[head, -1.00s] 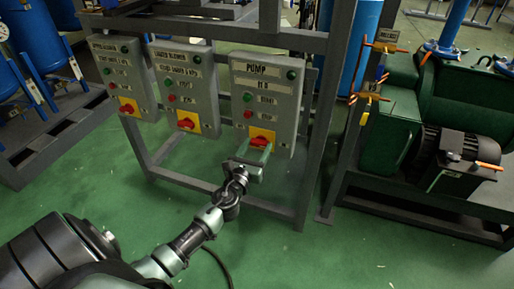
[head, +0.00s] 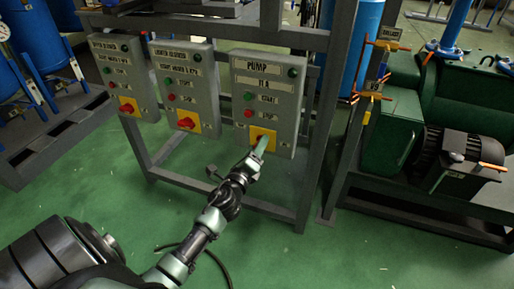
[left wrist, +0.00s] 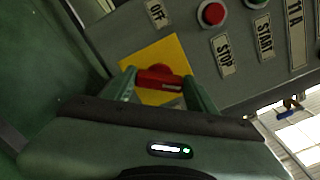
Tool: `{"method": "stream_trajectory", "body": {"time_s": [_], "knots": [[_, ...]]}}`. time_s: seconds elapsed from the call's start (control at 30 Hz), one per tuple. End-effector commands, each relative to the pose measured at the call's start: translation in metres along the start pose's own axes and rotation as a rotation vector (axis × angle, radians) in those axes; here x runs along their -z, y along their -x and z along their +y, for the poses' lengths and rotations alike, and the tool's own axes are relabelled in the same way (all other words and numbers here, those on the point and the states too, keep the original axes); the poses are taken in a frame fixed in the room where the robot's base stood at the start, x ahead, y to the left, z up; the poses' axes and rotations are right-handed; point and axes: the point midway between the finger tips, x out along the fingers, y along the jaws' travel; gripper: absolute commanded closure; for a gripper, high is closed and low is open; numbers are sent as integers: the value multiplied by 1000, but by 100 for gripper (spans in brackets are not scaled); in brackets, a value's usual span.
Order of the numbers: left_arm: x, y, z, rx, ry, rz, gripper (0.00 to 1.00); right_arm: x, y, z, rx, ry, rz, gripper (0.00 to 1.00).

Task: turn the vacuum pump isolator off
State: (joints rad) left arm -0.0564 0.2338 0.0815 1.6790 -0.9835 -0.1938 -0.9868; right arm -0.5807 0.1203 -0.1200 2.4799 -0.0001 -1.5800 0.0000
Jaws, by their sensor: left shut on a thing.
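The pump control box (head: 266,98) is the rightmost of three grey boxes on the frame. Its isolator is a red rotary handle (left wrist: 158,80) on a yellow plate (left wrist: 165,52), low on the box. My left gripper (head: 262,146) reaches up to this plate and hides the handle in the head view. In the left wrist view the gripper (left wrist: 160,88) has one finger on each side of the red handle and is shut on it. An OFF label (left wrist: 156,13) shows beside the yellow plate. My right gripper is not in view.
Two similar boxes, the middle one (head: 186,88) and the left one (head: 124,78), hang to the left, each with a red handle on yellow. A grey steel frame (head: 318,140) carries the boxes. Green machinery (head: 385,130) stands to the right.

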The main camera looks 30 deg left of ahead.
Motion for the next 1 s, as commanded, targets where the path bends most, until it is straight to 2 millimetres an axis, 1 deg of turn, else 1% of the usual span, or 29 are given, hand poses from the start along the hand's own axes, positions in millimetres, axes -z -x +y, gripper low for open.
{"method": "stream_trajectory", "body": {"time_s": [0.2,0.5,0.7,1.0], "knots": [[1,0,2,-3,208,1,84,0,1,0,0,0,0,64],[1,1,3,-3,451,1,84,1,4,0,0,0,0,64],[2,1,3,-4,562,1,84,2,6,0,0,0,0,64],[2,1,4,-4,639,1,84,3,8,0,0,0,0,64]]}}
